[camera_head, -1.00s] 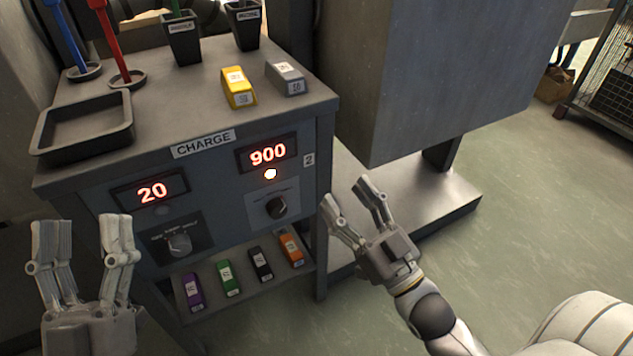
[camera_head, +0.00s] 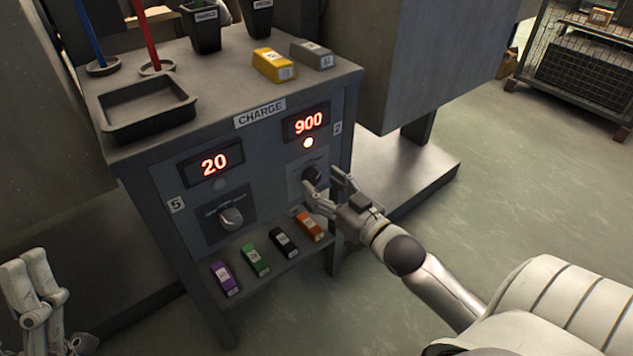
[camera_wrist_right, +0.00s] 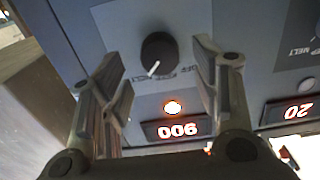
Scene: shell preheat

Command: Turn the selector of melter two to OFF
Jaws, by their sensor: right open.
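The selector of melter two is a black round knob (camera_head: 312,174) on the right panel, below the lit lamp and the "900" display (camera_head: 308,123), beside the "2" label. My right gripper (camera_head: 325,182) is open in front of the panel. In the right wrist view its fingers (camera_wrist_right: 160,78) stand either side of the knob's position, apart from it. My left gripper (camera_head: 35,283) is low at the left edge, away from the cabinet.
A shelf (camera_head: 262,280) below holds purple, green, black and orange blocks. The cabinet top carries a black tray (camera_head: 147,107), a yellow block (camera_head: 273,65), a grey block (camera_head: 312,54) and cups.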

